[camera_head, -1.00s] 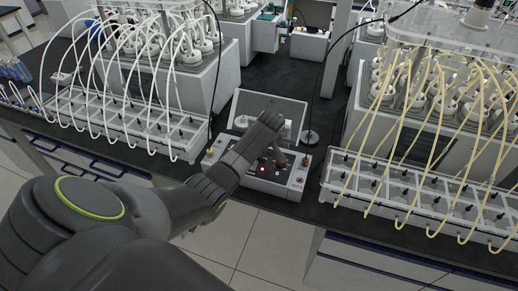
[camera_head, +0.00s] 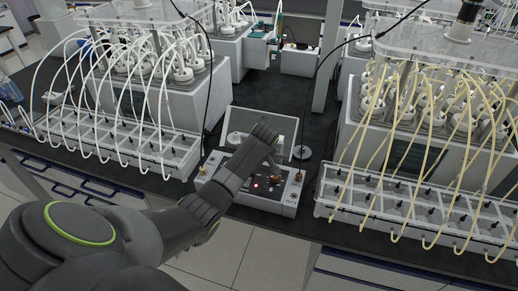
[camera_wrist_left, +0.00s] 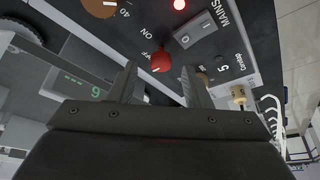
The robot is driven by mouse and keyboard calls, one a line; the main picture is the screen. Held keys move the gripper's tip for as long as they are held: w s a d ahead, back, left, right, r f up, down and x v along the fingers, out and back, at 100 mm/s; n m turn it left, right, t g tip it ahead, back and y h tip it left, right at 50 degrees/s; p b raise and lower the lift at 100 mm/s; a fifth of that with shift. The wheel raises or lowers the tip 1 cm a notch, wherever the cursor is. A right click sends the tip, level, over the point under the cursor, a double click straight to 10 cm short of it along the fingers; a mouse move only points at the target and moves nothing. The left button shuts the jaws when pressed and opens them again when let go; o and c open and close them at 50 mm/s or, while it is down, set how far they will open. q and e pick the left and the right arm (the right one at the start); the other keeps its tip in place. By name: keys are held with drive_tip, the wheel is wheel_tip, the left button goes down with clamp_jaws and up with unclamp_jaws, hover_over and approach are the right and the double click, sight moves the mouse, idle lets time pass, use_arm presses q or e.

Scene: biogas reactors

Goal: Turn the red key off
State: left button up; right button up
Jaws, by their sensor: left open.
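The red key (camera_wrist_left: 161,62) is a round red knob on a dark control panel (camera_wrist_left: 215,50) in the left wrist view, beside the printed words ON and OFF. My left gripper (camera_wrist_left: 158,75) is open, with one finger on each side of the red key in that view; I cannot tell whether they touch it. In the head view my left arm reaches over the white control box (camera_head: 285,204), and my left gripper's fingertips are too small to make out there. A small red light (camera_head: 255,185) glows on the box. My right gripper is not in view.
A grey MAINS rocker switch (camera_wrist_left: 200,30), an orange-brown knob (camera_wrist_left: 101,6) and a glowing red lamp (camera_wrist_left: 179,4) sit near the key. Tube-covered reactor racks stand left (camera_head: 120,140) and right (camera_head: 410,205) of the box.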

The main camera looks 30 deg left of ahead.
use_arm(q)
drive_tip(key=v, duration=1.5)
drive_tip(key=shift+r+p, duration=0.3)
drive_tip(key=shift+p, duration=0.15)
